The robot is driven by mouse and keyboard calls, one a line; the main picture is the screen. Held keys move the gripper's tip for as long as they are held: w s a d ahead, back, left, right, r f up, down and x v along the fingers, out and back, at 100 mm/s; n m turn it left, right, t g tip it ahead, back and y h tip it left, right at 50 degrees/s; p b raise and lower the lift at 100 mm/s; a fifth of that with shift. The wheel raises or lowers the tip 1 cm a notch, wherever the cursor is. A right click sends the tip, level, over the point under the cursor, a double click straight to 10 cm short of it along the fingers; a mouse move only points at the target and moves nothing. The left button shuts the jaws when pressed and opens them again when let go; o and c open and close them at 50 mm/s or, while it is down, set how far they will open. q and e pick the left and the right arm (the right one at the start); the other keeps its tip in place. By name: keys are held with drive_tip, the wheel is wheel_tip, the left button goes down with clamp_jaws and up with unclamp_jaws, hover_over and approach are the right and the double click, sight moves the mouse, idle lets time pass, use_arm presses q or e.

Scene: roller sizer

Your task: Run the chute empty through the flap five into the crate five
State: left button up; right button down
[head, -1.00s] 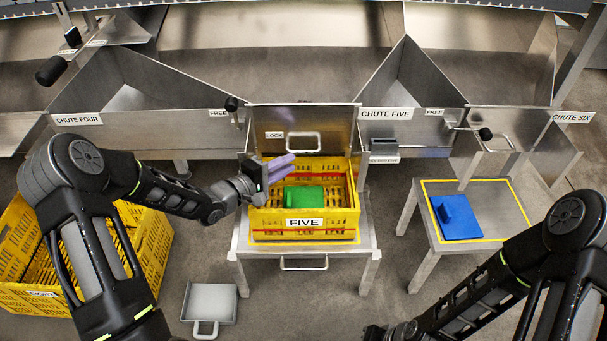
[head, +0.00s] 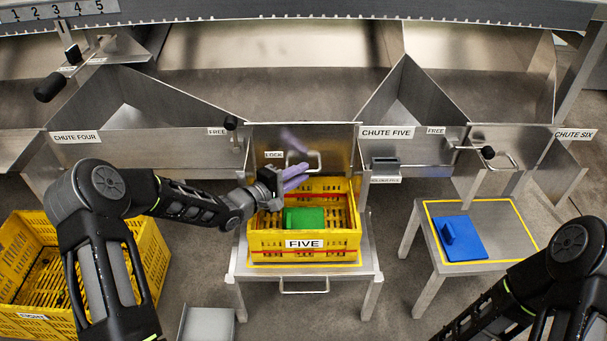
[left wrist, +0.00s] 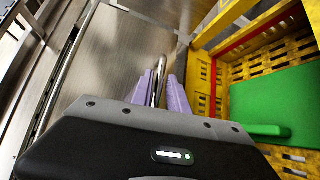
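Crate five (head: 258,240) is a yellow crate labelled FIVE on a metal stand. A green piece (head: 304,218) lies in it and shows in the left wrist view (left wrist: 265,100). Behind the crate stands a steel flap (head: 335,140) marked LOCK, with a bar handle (head: 317,157). Chute five (head: 415,100) is to its right; the part of its floor I see looks bare. My left gripper (head: 303,176), with purple fingers, is at the handle above the crate's left part. In the left wrist view the handle bar (left wrist: 161,70) runs between the fingers, which look apart. My right gripper is out of view.
A blue piece (head: 463,237) lies on a yellow-edged stand at right. Another yellow crate (head: 35,317) is on the floor at left, behind my left arm. A grey pan (head: 207,325) lies on the floor. Chute four (head: 125,115) is left of the flap.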

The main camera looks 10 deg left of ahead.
use_arm(q)
drive_tip(key=shift+x, duration=0.85)
drive_tip(key=shift+c, duration=0.6)
clamp_jaws()
